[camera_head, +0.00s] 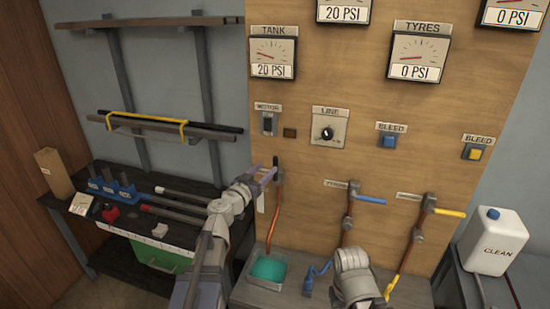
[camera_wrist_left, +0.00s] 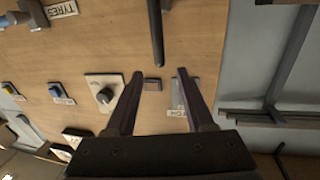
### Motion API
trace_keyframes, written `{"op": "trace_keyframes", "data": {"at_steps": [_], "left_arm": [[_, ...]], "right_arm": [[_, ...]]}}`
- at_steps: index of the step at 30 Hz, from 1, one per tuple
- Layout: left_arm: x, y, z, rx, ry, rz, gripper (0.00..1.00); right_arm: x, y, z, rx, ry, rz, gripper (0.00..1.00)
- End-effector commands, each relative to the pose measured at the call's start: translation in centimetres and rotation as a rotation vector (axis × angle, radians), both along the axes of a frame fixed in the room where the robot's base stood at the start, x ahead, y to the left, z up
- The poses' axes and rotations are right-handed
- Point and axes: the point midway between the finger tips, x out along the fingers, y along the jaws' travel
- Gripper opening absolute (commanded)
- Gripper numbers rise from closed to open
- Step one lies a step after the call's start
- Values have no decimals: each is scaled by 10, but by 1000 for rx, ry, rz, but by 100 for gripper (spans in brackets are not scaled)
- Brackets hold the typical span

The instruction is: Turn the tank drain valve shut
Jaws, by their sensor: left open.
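The tank drain valve's dark lever (camera_head: 276,163) stands upright on the board at the top of a red pipe, below the motor switch. The lever also shows in the left wrist view as a dark bar (camera_wrist_left: 156,30), with its end close to the gap between my fingertips. My left gripper (camera_head: 266,175) is open at the lever, and its fingers (camera_wrist_left: 160,76) lie to either side of the bar's line. I cannot tell whether they touch it. A white tag hangs below the left gripper.
A tray of green liquid (camera_head: 268,269) sits below the red pipe. Valves with a blue lever (camera_head: 371,200) and a yellow lever (camera_head: 449,212) stand to the right. The tank gauge (camera_head: 273,57) reads 20 PSI. A tool bench is at the left.

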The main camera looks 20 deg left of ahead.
Motion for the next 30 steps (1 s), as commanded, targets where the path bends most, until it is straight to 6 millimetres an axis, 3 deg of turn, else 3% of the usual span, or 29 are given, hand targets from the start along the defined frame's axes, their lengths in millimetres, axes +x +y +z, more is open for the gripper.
{"op": "trace_keyframes", "data": {"at_steps": [8, 21, 30], "left_arm": [[10, -3, 0, 0, 0, -3, 53], [70, -17, -1, -1, 1, -4, 53], [76, -19, -1, -1, 1, -4, 53]], "right_arm": [[0, 0, 0, 0, 0, 0, 0], [0, 0, 0, 0, 0, 0, 0], [0, 0, 0, 0, 0, 0, 0]]}}
